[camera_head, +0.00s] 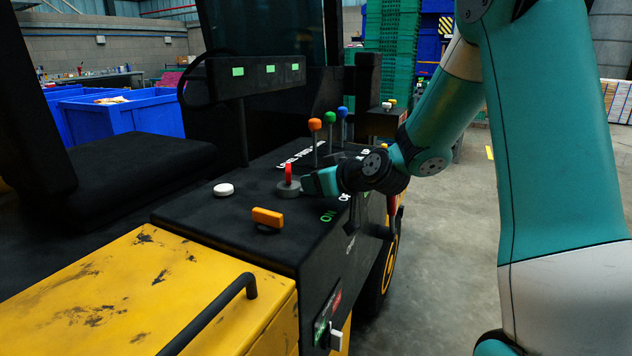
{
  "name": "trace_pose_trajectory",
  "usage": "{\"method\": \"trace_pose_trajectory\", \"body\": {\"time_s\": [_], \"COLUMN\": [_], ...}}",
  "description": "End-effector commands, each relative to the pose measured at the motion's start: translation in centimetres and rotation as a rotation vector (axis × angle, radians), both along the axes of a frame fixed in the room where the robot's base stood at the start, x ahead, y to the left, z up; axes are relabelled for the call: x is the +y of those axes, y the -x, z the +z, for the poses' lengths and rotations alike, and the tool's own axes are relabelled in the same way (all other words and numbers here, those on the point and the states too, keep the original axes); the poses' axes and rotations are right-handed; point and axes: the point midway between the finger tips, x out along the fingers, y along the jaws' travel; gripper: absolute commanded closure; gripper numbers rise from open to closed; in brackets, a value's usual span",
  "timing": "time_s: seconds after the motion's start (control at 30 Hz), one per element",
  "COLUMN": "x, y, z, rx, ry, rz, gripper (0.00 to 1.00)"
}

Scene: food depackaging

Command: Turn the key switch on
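A red upright tab on a round grey base, which looks like the key switch (288,188), stands on the black control panel (225,208). Green "ON" and white "OFF" lettering is on the panel to its right. The tab appears upright; I cannot tell its on/off position. My gripper (306,184) comes in from the right, low over the panel. Its teal end is right beside the grey base; I cannot tell whether they touch. The finger gap is not visible, so I cannot tell whether it is open or shut.
Levers with orange (314,125), green (330,117) and blue (342,112) knobs stand behind the switch. A white button (223,189) and an orange handle (267,217) are to the left and front. A white switch (336,340) is on the panel's lower side face.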

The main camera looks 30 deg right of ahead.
Motion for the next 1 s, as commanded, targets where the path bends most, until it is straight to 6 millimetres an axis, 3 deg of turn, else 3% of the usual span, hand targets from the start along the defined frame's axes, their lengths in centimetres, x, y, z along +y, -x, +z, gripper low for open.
{"method": "trace_pose_trajectory", "body": {"time_s": [0.27, 0.8, 1.0], "x": [-0.2, -2.6, -3.0], "y": [1.1, 12.5, 14.9], "z": [0.3, 4.9, 6.0], "rx": [0.003, -0.005, -0.002], "ry": [-0.002, 0.003, 0.001], "rz": [0.000, -0.007, -0.005], "gripper": [0.59, 0.59, 0.59]}}
